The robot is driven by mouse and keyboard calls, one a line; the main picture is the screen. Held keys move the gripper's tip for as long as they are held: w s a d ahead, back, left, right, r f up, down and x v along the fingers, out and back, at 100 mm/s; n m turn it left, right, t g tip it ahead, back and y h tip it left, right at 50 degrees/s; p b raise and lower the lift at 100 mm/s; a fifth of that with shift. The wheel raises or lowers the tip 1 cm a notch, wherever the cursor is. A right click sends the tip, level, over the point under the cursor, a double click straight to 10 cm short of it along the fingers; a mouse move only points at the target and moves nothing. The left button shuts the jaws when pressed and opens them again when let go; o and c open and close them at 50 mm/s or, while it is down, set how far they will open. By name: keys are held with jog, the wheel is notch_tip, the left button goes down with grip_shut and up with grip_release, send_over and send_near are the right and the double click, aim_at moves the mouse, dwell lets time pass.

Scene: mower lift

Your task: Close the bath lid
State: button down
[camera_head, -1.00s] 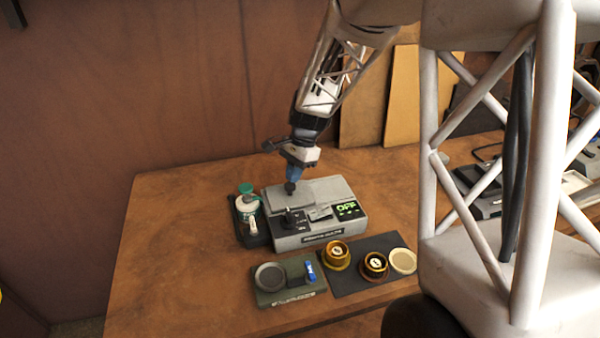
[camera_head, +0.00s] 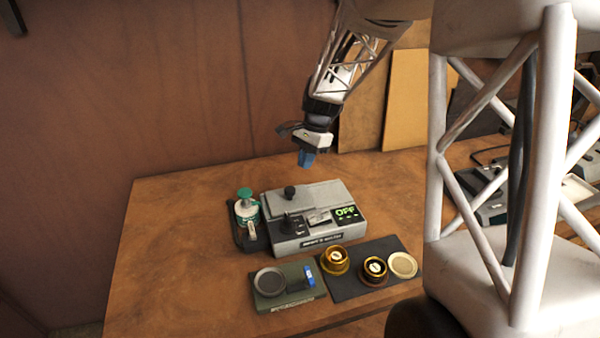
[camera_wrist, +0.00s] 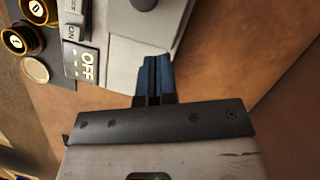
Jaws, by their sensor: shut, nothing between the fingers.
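The grey bath unit (camera_head: 290,238) stands on the bench, with a green "OFF" display on its front right. Its flat grey lid (camera_head: 322,193) lies down over the top, and a black knob (camera_head: 290,192) stands up on it. In the wrist view the lid (camera_wrist: 130,60) and the knob (camera_wrist: 143,4) lie past the fingertips. My gripper (camera_head: 306,160) is above and behind the lid, apart from it. Its blue fingers (camera_wrist: 154,68) are together and hold nothing.
A green-capped bottle (camera_head: 246,208) stands in a dark holder left of the bath. In front are a green tray (camera_head: 292,298) with a round dish and a dark mat (camera_head: 345,286) with two brass-coloured pots and a pale disc. The bench's left side is clear.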

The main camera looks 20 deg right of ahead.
jog(key=s+v, duration=0.1)
jog(key=v, duration=0.5)
jog(key=shift+w+r, duration=0.4)
jog(key=shift+w, duration=0.1)
jog(key=shift+d, duration=0.15)
jog(key=m+y, duration=0.3)
jog(key=y, duration=0.4)
send_near(304, 197)
jog(key=shift+s+r, duration=0.2)
jog(key=shift+r, duration=0.4)
jog(key=shift+s+r, duration=0.25)
jog(key=shift+r, duration=0.4)
jog(key=d+f+m+t+y, duration=0.1)
jog(key=s+d+m+t+y, duration=0.1)
jog(key=d+y, duration=0.1)
jog(key=s+d+f+m+t+y, duration=0.1)
jog(key=y, duration=0.1)
jog(key=shift+s+d+f+m, duration=0.1)
jog(key=shift+d+f+m, duration=0.2)
jog(key=shift+d+f, duration=0.1)
jog(key=shift+s+d+f+m+t+y, duration=0.2)
jog(key=shift+d+m+t+y, duration=0.15)
jog(key=shift+d+t, duration=0.3)
jog(key=shift+a, duration=0.15)
jog(key=shift+x, duration=6.95)
